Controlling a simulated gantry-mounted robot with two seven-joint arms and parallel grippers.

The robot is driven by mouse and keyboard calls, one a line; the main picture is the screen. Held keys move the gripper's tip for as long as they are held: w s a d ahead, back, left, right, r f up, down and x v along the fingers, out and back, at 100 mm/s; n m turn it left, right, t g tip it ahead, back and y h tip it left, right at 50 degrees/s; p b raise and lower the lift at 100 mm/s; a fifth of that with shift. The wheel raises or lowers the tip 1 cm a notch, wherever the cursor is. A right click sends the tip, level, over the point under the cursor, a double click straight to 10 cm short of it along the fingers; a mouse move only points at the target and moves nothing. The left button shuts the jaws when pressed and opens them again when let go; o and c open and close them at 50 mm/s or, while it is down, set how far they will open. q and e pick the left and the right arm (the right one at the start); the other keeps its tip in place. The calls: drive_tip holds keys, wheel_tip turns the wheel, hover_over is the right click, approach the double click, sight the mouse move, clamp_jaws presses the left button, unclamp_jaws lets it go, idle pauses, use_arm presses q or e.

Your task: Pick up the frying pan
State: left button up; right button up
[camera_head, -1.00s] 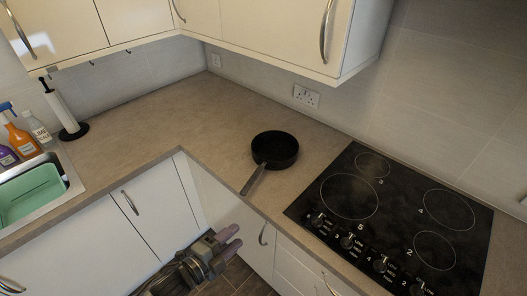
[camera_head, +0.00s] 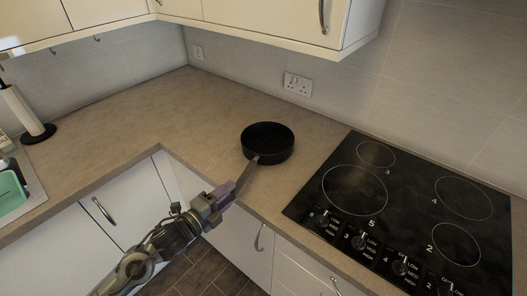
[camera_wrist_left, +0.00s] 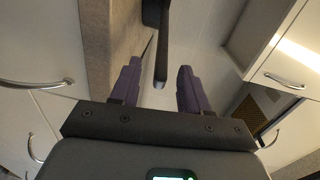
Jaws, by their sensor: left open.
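The black frying pan (camera_head: 267,143) sits on the beige counter, left of the hob, with its handle pointing toward the counter's front edge. My left gripper (camera_head: 229,190) is at that edge, right by the handle's end. In the left wrist view my left gripper (camera_wrist_left: 157,88) is open, with its two purple fingers spread. The pan's handle (camera_wrist_left: 162,62) reaches down between the fingers there, with space on both sides. Most of the pan's body is out of the wrist view. My right gripper is not in view.
The black hob (camera_head: 400,215) lies right of the pan. A paper towel holder (camera_head: 24,116) and a sink with a green basin (camera_head: 10,192) are at the left. White upper cabinets (camera_head: 270,20) hang above the back. The counter (camera_head: 150,110) left of the pan is clear.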

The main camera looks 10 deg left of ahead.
sight(240, 183)
use_arm(q)
drive_tip(key=shift+p+x, duration=0.4)
drive_tip(key=shift+x, duration=2.35)
drive_tip(key=shift+r, duration=0.1)
clamp_jaws()
drive_tip(key=shift+r, duration=0.2)
